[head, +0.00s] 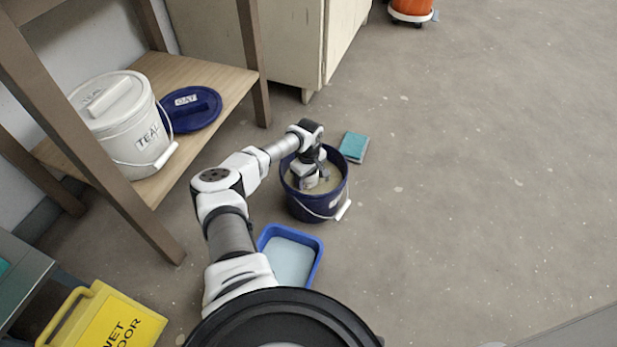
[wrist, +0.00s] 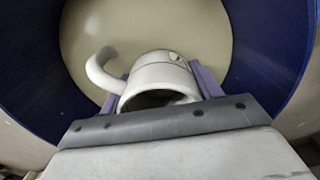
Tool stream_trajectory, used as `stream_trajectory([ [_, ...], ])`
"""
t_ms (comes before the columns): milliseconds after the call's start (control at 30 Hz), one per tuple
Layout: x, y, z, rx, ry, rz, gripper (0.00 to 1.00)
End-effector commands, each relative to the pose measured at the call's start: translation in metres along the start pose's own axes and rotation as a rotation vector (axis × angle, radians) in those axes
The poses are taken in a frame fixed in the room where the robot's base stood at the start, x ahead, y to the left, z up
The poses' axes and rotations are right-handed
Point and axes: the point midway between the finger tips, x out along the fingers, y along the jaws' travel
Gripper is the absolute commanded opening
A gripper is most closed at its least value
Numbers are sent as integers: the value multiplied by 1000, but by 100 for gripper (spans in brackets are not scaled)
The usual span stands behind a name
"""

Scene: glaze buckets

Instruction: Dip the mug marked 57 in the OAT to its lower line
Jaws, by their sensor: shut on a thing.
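My gripper (head: 309,174) reaches down into the open dark blue bucket (head: 318,207), which holds cream-coloured glaze (wrist: 150,25). In the wrist view my gripper (wrist: 160,86) is shut on a white mug (wrist: 160,74), with a purple finger on each side. The mug's handle points left, and its open mouth faces the wrist camera. A small dark mark shows on its far side, but I cannot read a number. I cannot tell whether the mug touches the glaze. The blue lid marked OAT (head: 190,107) lies on the wooden shelf.
A lidded white bucket marked TEAL (head: 122,117) stands on the shelf (head: 205,75). A blue tray (head: 290,257) sits on the floor in front of the dark bucket, and a teal sponge-like block (head: 353,147) behind it. A yellow wet-floor sign (head: 103,322) is front left. Floor to the right is clear.

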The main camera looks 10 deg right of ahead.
Motion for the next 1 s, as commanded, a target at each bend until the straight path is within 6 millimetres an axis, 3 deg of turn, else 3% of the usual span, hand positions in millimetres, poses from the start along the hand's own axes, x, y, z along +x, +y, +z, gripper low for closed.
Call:
stream_trajectory([
  [267, -9, 0, 0, 0, 1, 1, 32],
  [700, -53, 0, -1, -1, 1, 0, 32],
  [1000, -54, 0, 0, 0, 0, 1, 32],
])
